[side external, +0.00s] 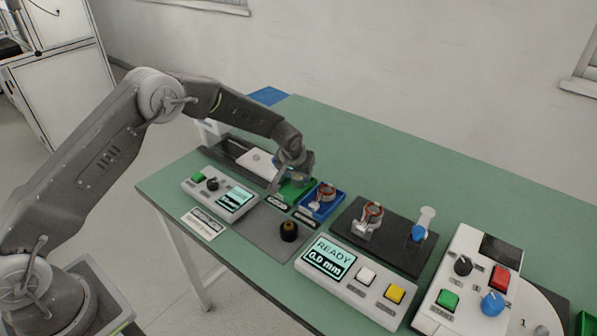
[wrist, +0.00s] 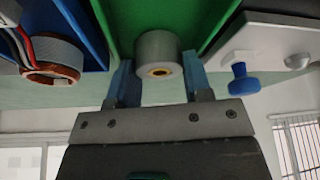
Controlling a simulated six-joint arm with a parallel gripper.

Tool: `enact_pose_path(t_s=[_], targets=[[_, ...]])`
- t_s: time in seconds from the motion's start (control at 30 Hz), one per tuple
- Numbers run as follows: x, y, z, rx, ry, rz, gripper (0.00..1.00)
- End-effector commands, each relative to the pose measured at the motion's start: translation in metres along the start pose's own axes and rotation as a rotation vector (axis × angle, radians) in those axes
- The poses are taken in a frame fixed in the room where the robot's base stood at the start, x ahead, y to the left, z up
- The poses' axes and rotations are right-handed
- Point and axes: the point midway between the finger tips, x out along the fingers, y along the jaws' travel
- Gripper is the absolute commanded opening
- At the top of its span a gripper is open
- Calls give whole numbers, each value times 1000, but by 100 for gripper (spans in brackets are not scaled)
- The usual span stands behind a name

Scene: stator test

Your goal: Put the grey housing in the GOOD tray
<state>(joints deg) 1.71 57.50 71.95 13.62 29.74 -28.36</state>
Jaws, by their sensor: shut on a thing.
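My gripper (side external: 295,176) is low over the green tray (side external: 297,192) in the side external view. In the wrist view my gripper (wrist: 158,70) has its two blue fingers on either side of the grey housing (wrist: 159,50), a short cylinder with a brass-coloured centre, and is shut on it. The green tray (wrist: 205,22) lies behind the housing in that view. I cannot tell whether the housing touches the tray floor. In the side external view my gripper mostly hides the housing. The tray labels are too small to read.
A blue tray (side external: 334,205) beside the green one holds a copper-wound part (side external: 325,192). A dark plate (side external: 395,247) with another wound part (side external: 373,213) and a blue-knobbed lever (side external: 419,232) stands to the right. Control boxes line the front.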

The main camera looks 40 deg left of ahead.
Motion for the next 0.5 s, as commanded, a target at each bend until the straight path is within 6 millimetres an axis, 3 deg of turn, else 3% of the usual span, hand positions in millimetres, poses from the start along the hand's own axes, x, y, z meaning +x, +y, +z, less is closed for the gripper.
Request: enact_pose_path(t_s=[0.23, 0.27, 0.5], targets=[[0, 0, 0, 0, 2, 1, 17], [0, 0, 0, 0, 2, 1, 48], [0, 1, 0, -1, 2, 1, 71]])
